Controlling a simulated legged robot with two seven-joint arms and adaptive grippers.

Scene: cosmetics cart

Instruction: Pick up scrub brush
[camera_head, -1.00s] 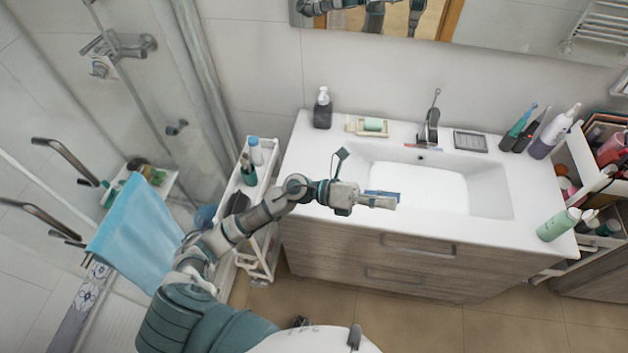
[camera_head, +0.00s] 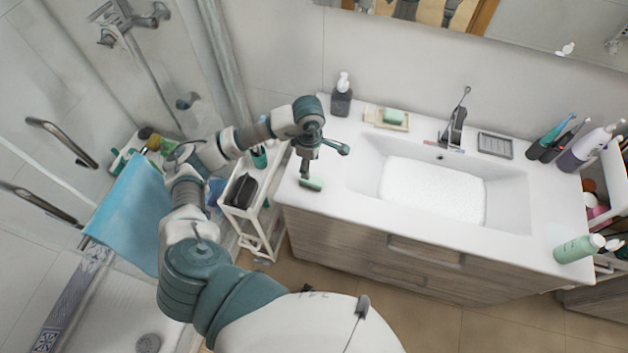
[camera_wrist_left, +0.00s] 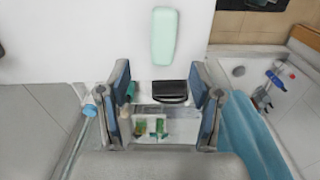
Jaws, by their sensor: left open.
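A mint-green oblong piece, which looks like the scrub brush (camera_head: 312,184), lies on the white counter near its left front corner. In the left wrist view the scrub brush (camera_wrist_left: 164,36) lies ahead of the fingers, slightly toward the right of the gap's middle. Its bristles cannot be made out. My left gripper (camera_head: 305,170) points down close above the brush in the head view. In the left wrist view my left gripper (camera_wrist_left: 160,76) is open, with blue-padded fingers apart and nothing held. My right gripper is not in view.
A white cart (camera_head: 262,228) with a black item (camera_head: 240,190) stands left of the counter. A dark soap bottle (camera_head: 341,96), a soap dish (camera_head: 386,120) and the sink (camera_head: 430,190) are to the right. A blue towel (camera_head: 135,220) hangs at left.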

